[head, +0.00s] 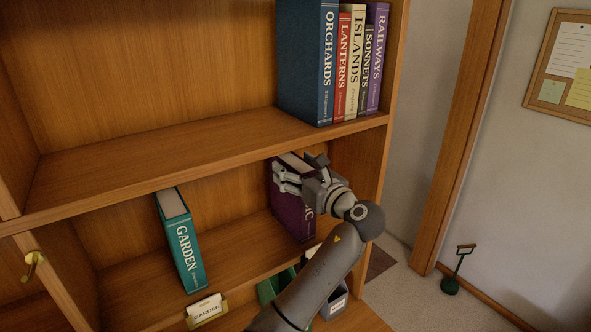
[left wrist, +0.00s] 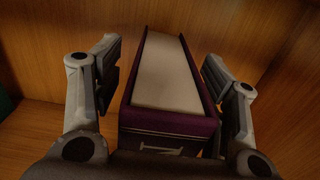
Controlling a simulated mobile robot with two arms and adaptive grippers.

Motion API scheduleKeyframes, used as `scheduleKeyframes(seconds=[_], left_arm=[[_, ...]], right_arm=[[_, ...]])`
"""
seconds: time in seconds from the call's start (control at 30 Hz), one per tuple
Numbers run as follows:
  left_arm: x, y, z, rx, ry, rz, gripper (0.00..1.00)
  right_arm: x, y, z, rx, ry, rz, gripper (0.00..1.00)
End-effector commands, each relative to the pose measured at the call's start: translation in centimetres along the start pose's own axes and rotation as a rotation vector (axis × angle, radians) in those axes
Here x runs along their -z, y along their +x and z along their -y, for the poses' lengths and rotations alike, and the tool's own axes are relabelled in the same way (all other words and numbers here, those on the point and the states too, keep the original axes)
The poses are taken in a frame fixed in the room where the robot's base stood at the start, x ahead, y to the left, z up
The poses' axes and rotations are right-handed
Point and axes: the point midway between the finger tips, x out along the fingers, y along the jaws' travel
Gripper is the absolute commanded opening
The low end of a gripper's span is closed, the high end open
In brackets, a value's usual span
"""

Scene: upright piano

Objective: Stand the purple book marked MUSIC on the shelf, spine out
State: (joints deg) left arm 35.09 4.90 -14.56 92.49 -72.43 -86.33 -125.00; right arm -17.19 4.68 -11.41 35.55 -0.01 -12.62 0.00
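The purple book (head: 288,212) stands upright on the lower shelf, near the right side wall. Its spine faces out, with the last letters "IC" showing beside my arm. In the left wrist view, its pale page top (left wrist: 167,80) and the start of the spine lettering show. My left gripper (head: 301,174) is at the top of the book, one finger on each side. In the left wrist view the gripper (left wrist: 165,75) is open, with narrow gaps between its pads and the covers. My arm hides part of the spine. My right gripper is not in view.
A teal GARDEN book (head: 183,245) stands to the left on the lower shelf (head: 140,290), with clear room between. The upper shelf board (head: 150,165) is above, holding several books at right, including ORCHARDS (head: 325,70). A card holder (head: 207,311) and bins (head: 336,303) sit at the front.

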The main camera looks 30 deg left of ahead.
Motion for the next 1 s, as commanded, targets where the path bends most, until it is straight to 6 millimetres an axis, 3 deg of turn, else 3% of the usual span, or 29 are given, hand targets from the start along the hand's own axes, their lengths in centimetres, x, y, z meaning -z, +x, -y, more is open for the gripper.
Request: scheduleKeyframes(seconds=[0.2,0.33,0.7,1.0], left_arm=[[0.3,-0.1,0.0,0.000,0.004,-0.006,0.66],[0.2,-1.2,0.1,0.003,0.002,-0.004,0.66],[0.1,-8.8,0.1,0.004,0.000,-0.004,0.66],[0.1,-11.9,0.0,0.000,0.000,-0.001,0.66]], right_arm=[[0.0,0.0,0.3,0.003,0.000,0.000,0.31],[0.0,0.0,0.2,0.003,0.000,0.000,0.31],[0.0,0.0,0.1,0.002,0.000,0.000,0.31],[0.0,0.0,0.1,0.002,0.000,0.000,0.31]])
